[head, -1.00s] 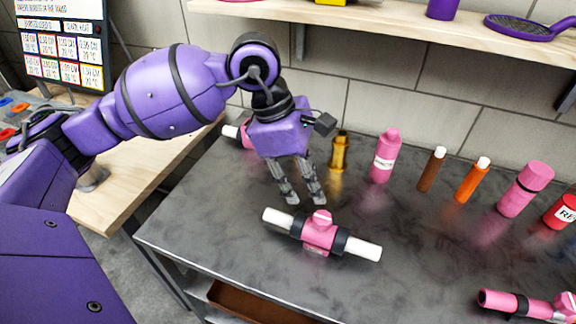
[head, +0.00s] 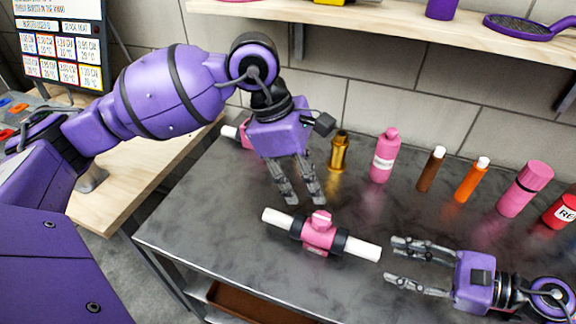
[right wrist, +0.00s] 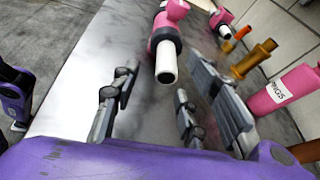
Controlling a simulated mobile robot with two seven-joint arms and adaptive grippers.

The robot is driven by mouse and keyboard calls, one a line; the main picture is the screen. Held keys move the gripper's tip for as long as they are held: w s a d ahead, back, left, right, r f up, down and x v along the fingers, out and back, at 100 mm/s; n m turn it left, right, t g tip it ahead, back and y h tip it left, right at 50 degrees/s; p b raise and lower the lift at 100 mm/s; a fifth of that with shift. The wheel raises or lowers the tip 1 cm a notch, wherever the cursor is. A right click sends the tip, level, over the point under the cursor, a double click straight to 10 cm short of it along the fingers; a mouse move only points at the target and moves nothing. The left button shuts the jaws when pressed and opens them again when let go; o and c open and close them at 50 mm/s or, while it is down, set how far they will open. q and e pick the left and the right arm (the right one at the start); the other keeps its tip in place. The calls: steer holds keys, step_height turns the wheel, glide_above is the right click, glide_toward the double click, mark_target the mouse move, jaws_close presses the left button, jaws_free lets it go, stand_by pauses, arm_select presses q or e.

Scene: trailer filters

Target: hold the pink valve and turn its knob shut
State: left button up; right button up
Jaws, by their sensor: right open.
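The pink valve (head: 318,238) lies on the grey metal table, with black collars and white pipe ends to its left and right. Its knob (head: 321,217), pink with a white stripe, faces up. My left gripper (head: 305,198) points down just behind the valve, fingers apart and empty, not touching it. My right gripper (head: 393,262) is open beside the right white pipe end, fingers pointing left, nothing between them. In the right wrist view the valve (right wrist: 164,38) shows its white pipe end (right wrist: 166,65) facing the open fingers; a clear gap is left.
A row stands behind: a brass fitting (head: 339,153), a pink bottle (head: 385,156), brown (head: 431,170) and orange (head: 472,180) tubes, a pink canister (head: 525,190) and a red can (head: 562,212). Another pink part is partly hidden behind my left gripper. The table (head: 215,215) is clear left of the valve.

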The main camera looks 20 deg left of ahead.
mark_target(371, 254)
steer(key=shift+w+d+f+n+h, duration=0.1)
steer(key=shift+w+d+n+h, duration=0.2)
steer(key=shift+w+n, duration=0.15)
steer(key=shift+w+a+f, duration=0.1)
steer(key=shift+a, duration=0.05)
steer(key=x, duration=0.7)
steer(key=shift+a+f, duration=0.1)
steer(key=shift+a, duration=0.05)
steer(key=shift+c, duration=0.5)
